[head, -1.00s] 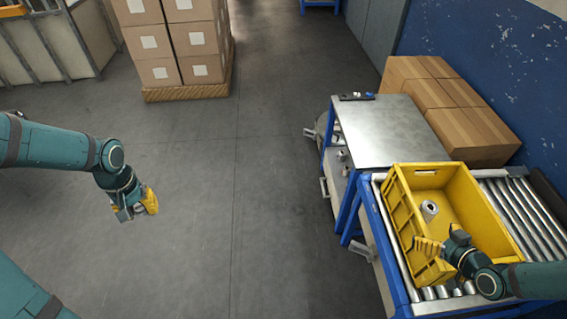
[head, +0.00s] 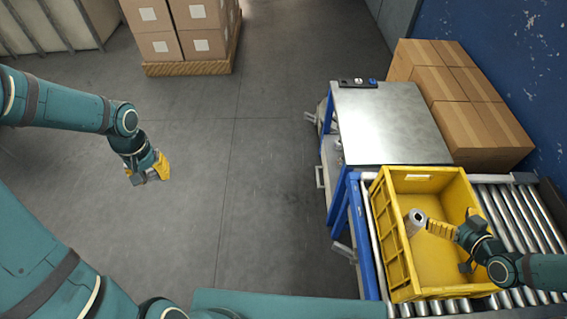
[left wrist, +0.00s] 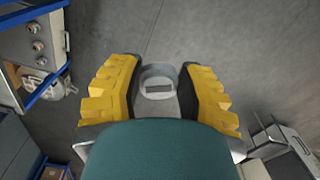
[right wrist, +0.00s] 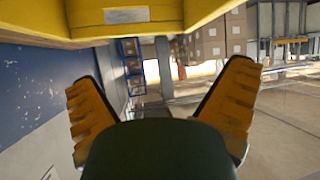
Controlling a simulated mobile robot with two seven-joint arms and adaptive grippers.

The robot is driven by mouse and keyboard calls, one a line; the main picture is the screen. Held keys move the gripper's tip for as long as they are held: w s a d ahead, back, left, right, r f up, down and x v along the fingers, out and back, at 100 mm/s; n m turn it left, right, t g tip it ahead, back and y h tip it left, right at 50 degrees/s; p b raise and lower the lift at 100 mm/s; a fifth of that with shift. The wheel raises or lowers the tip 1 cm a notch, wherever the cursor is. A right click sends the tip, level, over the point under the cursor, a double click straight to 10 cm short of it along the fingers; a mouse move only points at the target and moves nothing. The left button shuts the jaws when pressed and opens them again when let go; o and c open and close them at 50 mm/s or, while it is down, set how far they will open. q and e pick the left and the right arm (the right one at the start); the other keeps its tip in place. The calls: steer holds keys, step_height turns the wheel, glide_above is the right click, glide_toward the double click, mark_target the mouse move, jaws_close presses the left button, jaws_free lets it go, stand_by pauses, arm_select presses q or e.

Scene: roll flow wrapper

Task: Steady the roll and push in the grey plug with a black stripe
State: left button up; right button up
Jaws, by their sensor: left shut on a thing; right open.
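My left gripper (head: 150,170) hangs over open floor at the left. In the left wrist view it is shut on the grey plug with a black stripe (left wrist: 159,83), held between the yellow fingers. The right wrist view does not show the roll.
The crate stands on a roller conveyor (head: 509,213). A metal-topped table (head: 390,120) adjoins it, with a small dark tray (head: 358,83) on top. Brown cartons (head: 465,110) stand by the blue wall. Stacked boxes (head: 180,40) stand at the back. The floor between is clear.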

steer(key=b, duration=0.7)
glide_toward(421, 223)
steer(key=r+x, duration=0.1)
steer(key=x, duration=0.3)
steer(key=shift+w+a+f, duration=0.1)
steer(key=shift+w+f, duration=0.35)
steer(key=shift+f, duration=0.1)
steer(key=shift+a+f+b, duration=0.1)
steer(key=shift+f+b, duration=0.05)
steer(key=shift+b, duration=0.3)
steer(key=shift+b+x, duration=1)
steer(key=shift+x, duration=2.7)
steer(key=c, duration=1.4)
